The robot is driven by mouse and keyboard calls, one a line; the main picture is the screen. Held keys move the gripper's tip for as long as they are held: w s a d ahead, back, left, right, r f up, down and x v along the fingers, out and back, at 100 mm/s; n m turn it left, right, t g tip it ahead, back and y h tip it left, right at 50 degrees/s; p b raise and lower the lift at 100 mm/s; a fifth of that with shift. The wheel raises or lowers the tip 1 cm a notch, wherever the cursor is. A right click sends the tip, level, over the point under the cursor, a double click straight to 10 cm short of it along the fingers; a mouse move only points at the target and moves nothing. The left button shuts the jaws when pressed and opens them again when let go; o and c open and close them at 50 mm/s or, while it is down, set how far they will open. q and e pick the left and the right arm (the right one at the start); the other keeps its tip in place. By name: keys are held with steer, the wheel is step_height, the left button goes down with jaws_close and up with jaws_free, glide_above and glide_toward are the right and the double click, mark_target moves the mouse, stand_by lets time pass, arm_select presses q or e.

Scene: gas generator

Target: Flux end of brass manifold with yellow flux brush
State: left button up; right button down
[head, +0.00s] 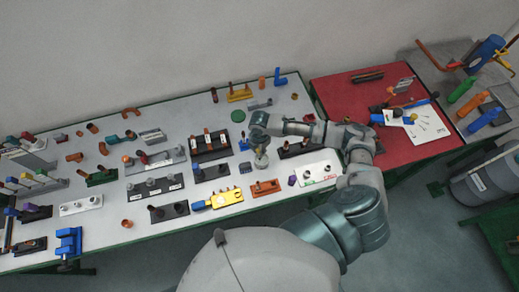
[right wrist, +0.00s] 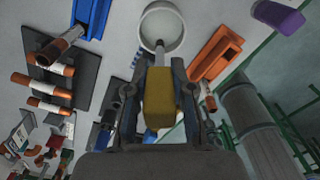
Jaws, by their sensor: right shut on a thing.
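My right gripper (head: 260,143) is above the middle-right of the white table. In the right wrist view it is shut on the yellow flux brush (right wrist: 160,98), gripping its blocky yellow handle. The brush's thin grey end points into or over the opening of a small round pale cup (right wrist: 178,36); I cannot tell whether it touches. The cup also shows under the gripper in the head view (head: 261,161). A brass-coloured block with upright stubs (head: 240,94), which looks like the manifold, lies at the table's back. Another yellow piece (head: 229,198) lies nearer the front edge. My left gripper is not in view.
Dark racks of copper fittings (head: 211,145) stand left of the gripper. An orange holder (head: 265,188) and a white labelled block (head: 315,172) are close by. A red mat (head: 345,95) with tools covers the table to the right. Bare white table shows between the parts.

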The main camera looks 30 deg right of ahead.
steer(key=shift+f, duration=0.3)
steer(key=shift+d+f+b, duration=0.3)
steer(key=shift+f, duration=0.3)
steer(key=shift+a+f, duration=0.2)
steer(key=shift+f, duration=0.25)
steer(key=shift+d+r, duration=0.1)
step_height(320, 180, up, 3)
steer(key=shift+f+p, duration=0.15)
steer(key=shift+p, duration=0.35)
steer(key=shift+r, duration=1.55)
